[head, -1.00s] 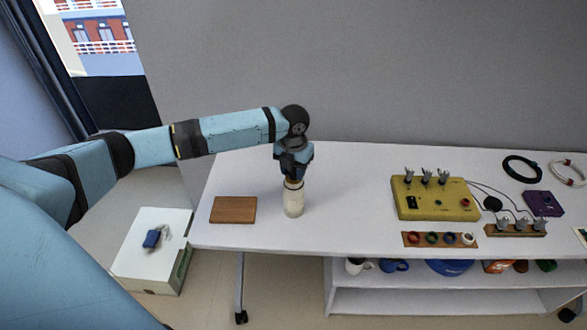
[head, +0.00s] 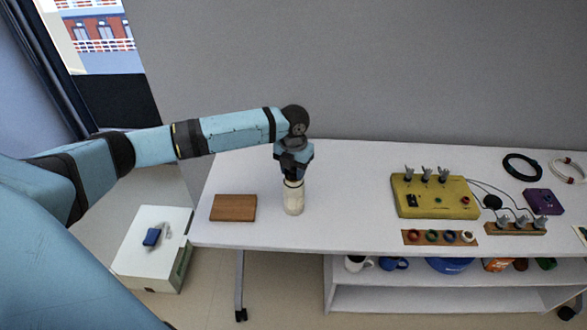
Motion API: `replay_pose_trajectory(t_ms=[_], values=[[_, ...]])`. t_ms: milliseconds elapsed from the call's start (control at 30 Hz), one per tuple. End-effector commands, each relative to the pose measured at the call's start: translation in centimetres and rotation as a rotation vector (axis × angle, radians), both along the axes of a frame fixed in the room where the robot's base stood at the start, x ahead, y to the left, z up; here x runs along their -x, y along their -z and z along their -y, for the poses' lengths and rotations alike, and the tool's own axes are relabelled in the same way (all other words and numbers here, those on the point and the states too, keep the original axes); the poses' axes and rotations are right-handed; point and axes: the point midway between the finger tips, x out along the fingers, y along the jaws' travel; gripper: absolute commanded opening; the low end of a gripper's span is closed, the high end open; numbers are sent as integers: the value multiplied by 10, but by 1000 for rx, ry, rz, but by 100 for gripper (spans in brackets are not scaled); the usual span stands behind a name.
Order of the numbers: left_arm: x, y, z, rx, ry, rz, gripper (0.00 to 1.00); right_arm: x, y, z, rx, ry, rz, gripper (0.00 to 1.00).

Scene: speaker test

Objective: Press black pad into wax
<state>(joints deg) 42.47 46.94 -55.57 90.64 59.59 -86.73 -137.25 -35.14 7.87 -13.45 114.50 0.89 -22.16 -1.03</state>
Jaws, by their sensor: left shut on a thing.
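A cream cylindrical jar (head: 293,201) stands upright on the white table, left of its middle. My left gripper (head: 293,176) points down directly over the jar's top and is shut. A thin dark band (head: 293,184) shows between the fingers and the jar's mouth; I take it for the black pad held in the gripper. Most of the pad is hidden by the fingers and the jar. The wax itself is not visible. My right gripper is not in view.
A brown wooden block (head: 233,207) lies left of the jar on the white table (head: 340,225). A yellow box with knobs (head: 434,197), a purple box (head: 543,201) and a strip of coloured rings (head: 439,238) are at the right. The table between jar and yellow box is clear.

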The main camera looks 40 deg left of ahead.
Motion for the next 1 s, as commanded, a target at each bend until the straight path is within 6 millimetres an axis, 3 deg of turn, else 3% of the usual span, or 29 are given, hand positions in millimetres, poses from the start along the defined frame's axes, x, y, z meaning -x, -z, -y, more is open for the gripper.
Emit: replay_pose_trajectory(t_ms=[1000], values=[[0, 1, 0, 0, 1, 0, 17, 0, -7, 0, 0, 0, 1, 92]])
